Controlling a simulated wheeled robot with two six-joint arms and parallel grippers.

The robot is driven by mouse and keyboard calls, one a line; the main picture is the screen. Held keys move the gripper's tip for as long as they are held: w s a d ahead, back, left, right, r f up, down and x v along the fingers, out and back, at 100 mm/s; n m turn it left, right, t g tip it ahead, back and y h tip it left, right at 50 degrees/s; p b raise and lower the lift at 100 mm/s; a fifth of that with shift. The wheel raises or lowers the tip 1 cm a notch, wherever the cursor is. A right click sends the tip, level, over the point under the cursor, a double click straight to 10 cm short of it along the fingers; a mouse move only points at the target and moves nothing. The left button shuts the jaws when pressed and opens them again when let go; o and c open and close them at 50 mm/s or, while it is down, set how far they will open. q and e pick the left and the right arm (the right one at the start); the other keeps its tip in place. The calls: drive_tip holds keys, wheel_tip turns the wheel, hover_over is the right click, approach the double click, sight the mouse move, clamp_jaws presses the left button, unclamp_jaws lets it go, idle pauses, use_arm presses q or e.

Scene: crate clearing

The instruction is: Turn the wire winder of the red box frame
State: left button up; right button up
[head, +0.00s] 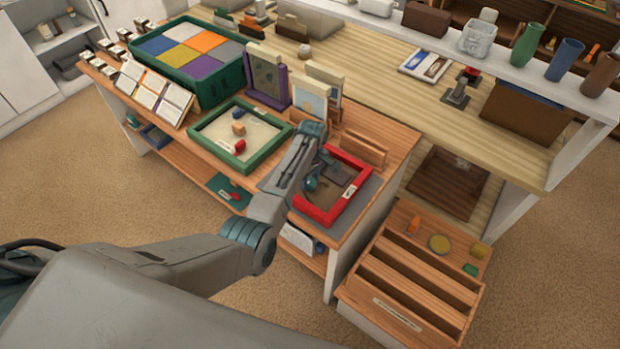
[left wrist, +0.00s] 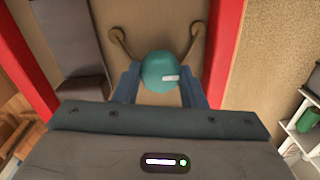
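The red box frame (head: 357,203) lies on the wooden table near its right end, with grey parts inside it. A round teal knob with a small white label, which looks like the wire winder (left wrist: 159,74), is inside the frame. My left gripper (left wrist: 160,82) points down over the frame, one blue finger on each side of the knob. A narrow gap seems to show at each finger, so it looks open around the knob. In the head view my arm partly hides this spot. My right gripper is not in view.
A green sand tray (head: 273,155) stands left of the red frame. Upright frames, one purple (head: 270,93), stand behind. A wooden rack (head: 410,300) sits lower right. A grey panel (left wrist: 68,45) lies inside the red frame, left of the knob.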

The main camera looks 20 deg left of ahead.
use_arm(q)
drive_tip(key=c, duration=0.4)
drive_tip(key=shift+o, duration=0.2)
